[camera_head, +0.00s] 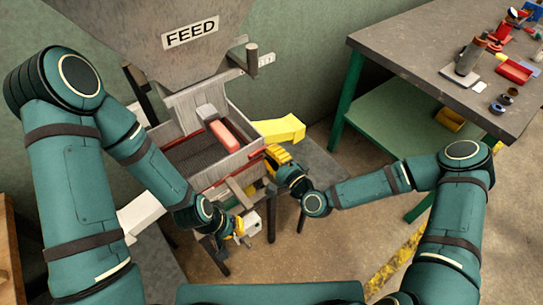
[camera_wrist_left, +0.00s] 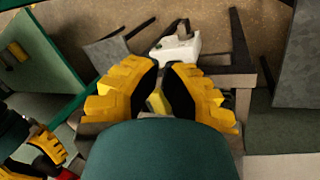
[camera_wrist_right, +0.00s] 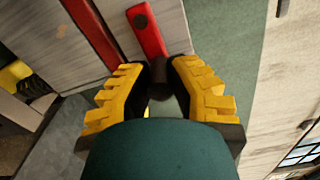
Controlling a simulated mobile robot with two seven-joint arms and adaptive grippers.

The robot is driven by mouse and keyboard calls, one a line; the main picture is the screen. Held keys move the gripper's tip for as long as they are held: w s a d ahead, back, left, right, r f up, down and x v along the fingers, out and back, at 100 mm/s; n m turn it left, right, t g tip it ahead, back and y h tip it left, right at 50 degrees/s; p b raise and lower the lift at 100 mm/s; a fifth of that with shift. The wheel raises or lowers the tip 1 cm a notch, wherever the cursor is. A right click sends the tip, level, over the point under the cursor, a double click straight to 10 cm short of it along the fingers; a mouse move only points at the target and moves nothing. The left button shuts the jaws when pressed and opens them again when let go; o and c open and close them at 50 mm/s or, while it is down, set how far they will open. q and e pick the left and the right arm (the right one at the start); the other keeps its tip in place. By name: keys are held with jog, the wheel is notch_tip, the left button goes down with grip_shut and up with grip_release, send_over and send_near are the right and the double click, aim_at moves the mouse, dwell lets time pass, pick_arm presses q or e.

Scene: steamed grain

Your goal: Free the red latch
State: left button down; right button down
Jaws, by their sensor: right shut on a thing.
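In the right wrist view the red latch (camera_wrist_right: 147,32) is a flat red bar with a dark bolt, against grey boards. A dark round knob (camera_wrist_right: 158,72) lies at its lower end. My right gripper (camera_wrist_right: 160,80) is shut on this knob. In the head view my right gripper (camera_head: 274,155) is at the right side of the wooden feed box (camera_head: 245,160) and hides most of the latch. My left gripper (camera_head: 242,238) is low in front of the box stand.
A grey FEED hopper (camera_head: 190,45) is above the box. A red-topped block (camera_head: 223,134) and a yellow chute (camera_head: 283,130) are on the box. A white object (camera_wrist_left: 176,47) lies beyond my left fingers. A cluttered workbench (camera_head: 420,55) stands at the right.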

jog(key=shift+a+r, duration=0.1)
dwell(0.3)
jog(key=c, duration=0.8)
grip_release()
jog(key=shift+c, duration=0.2)
jog(key=shift+s+d, duration=0.15)
jog(key=shift+d, duration=0.05)
jog(key=v, duration=1.1)
jog(key=shift+s+d, duration=0.15)
jog(key=shift+s, duration=0.15)
